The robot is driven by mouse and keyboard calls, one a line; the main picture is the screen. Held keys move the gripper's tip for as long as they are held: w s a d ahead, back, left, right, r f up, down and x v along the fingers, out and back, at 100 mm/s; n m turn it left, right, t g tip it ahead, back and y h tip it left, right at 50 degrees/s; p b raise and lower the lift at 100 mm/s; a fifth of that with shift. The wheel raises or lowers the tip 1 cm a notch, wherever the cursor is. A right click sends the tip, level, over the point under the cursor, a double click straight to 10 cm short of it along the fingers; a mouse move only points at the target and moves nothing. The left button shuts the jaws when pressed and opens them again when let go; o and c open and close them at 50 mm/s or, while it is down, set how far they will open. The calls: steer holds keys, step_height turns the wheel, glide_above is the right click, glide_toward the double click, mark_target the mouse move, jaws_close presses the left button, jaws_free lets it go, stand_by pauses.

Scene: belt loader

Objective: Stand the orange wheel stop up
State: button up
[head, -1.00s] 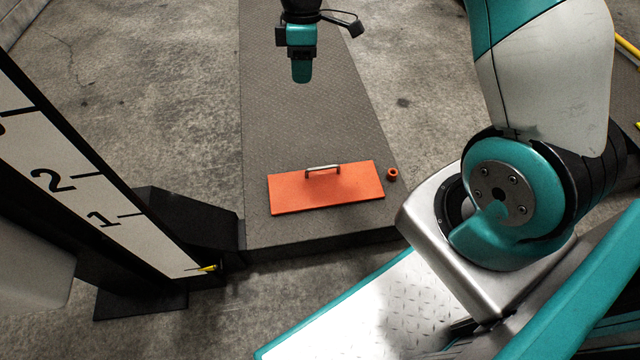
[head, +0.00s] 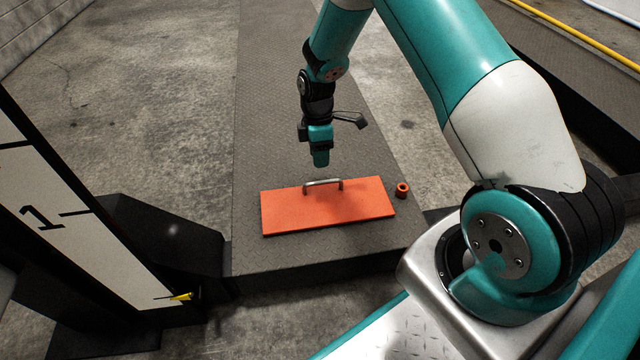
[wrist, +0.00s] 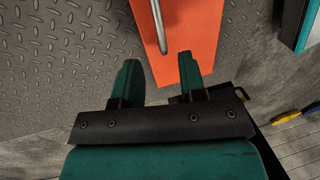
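The orange wheel stop (head: 330,212) lies flat on the dark ramp plate near its front end. A grey metal bar handle (head: 323,183) stands up from its far edge. My gripper (head: 320,162) is above and just behind the handle, fingers pointing down, apart from it. In the wrist view my gripper (wrist: 158,75) has its two teal fingers spread with nothing between them. The handle (wrist: 158,25) runs ahead of the fingertips over the orange plate (wrist: 190,25).
A numbered scale post (head: 60,215) with a black base (head: 165,225) stands at left. The ramp plate (head: 265,120) behind is clear.

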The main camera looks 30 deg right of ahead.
steer(key=b, duration=0.3)
glide_above(326, 199)
steer(key=w, duration=0.3)
steer(key=f, duration=0.6)
steer(key=shift+w+d+f, duration=0.2)
steer(key=shift+f, duration=0.1)
jaws_close()
